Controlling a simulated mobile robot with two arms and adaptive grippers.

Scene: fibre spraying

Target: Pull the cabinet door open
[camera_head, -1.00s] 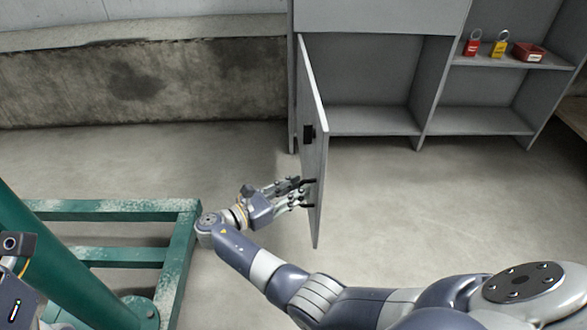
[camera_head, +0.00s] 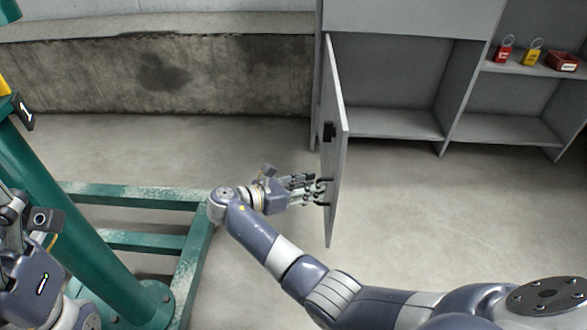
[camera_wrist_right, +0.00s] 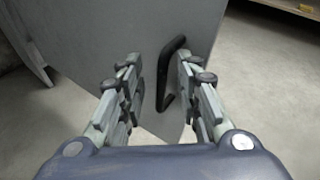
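The grey cabinet door (camera_head: 339,165) stands swung out from the cabinet (camera_head: 398,68), hinged at its left edge. Its outer face is toward the left and carries a black handle low down. My right gripper (camera_head: 318,191) is at this handle. In the right wrist view, the black handle (camera_wrist_right: 172,72) lies between the two fingers (camera_wrist_right: 163,80) of my right gripper. Gaps show on both sides of the handle, so the fingers look open around it.
A green metal frame (camera_head: 187,260) stands on the floor at the left, close to my right wrist. A red padlock (camera_head: 504,54), a yellow padlock (camera_head: 531,57) and a red box (camera_head: 563,62) sit on a right shelf (camera_head: 535,70). The floor right of the door is clear.

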